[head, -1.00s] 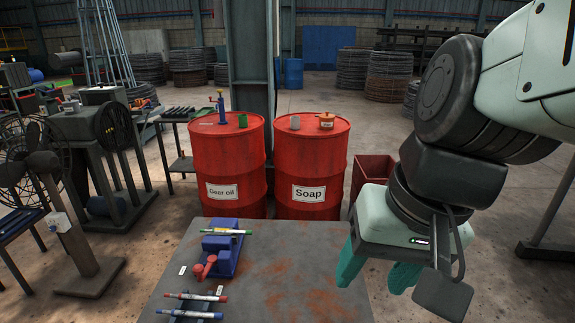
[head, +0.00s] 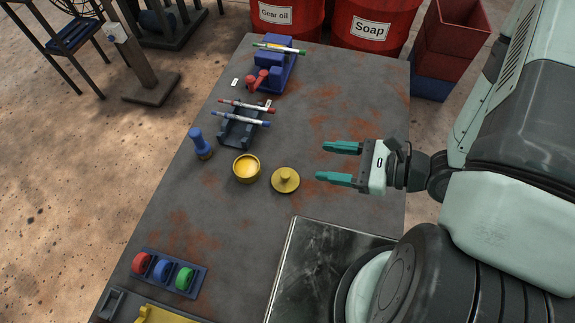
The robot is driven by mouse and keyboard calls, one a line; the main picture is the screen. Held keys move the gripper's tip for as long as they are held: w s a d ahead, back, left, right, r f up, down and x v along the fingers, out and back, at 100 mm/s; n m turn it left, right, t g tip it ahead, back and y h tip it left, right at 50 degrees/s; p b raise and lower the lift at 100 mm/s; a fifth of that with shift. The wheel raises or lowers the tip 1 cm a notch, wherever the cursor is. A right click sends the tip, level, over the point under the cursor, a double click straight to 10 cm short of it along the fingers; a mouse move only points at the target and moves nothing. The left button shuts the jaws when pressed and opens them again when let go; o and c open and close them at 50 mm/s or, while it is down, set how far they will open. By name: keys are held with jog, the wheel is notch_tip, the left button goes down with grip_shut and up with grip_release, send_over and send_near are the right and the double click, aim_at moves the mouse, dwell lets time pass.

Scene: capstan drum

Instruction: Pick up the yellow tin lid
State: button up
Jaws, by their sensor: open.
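The yellow tin lid (head: 285,180) lies on the grey, rust-marked table, with a small round knob on top. The open yellow tin (head: 246,169) stands just to its left, apart from it, with a pale yellow inside. My gripper (head: 321,163) is to the right of the lid and a little higher in the picture. Its two teal fingers point left, open and apart, with nothing between them. I cannot tell its exact height above the table.
A blue stamp-like object (head: 200,143) stands left of the tin. A blue vice-like block (head: 272,67) stands farther back. A tray of coloured rolls (head: 168,272) is at the front left. The table (head: 225,220) is clear around the lid.

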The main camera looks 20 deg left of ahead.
aim_at(288, 175)
jog(key=f+m+t, duration=0.1)
jog(key=f, duration=0.1)
jog(key=s+f+m, duration=0.1)
jog(key=f+m, duration=0.1)
jog(key=f, duration=0.1)
jog(key=s+d+f+m+t+h, duration=0.1)
jog(key=f, duration=0.1)
jog(key=shift+s+f+t, duration=0.25)
jog(key=shift+f+t, duration=0.05)
jog(key=shift+f, duration=0.1)
jog(key=shift+a+f, duration=0.25)
jog(key=shift+a, duration=0.05)
jog(key=x, duration=0.4)
jog(key=shift+w+a+f, duration=0.1)
jog(key=shift+a+f, duration=0.05)
jog(key=shift+a, duration=0.1)
jog(key=shift+r+x, duration=0.1)
jog(key=shift+x, duration=1.3)
jog(key=shift+r+x, duration=0.15)
jog(key=shift+x, duration=1.2)
jog(key=shift+w, duration=0.15)
jog(key=shift+c, duration=0.3)
grip_shut()
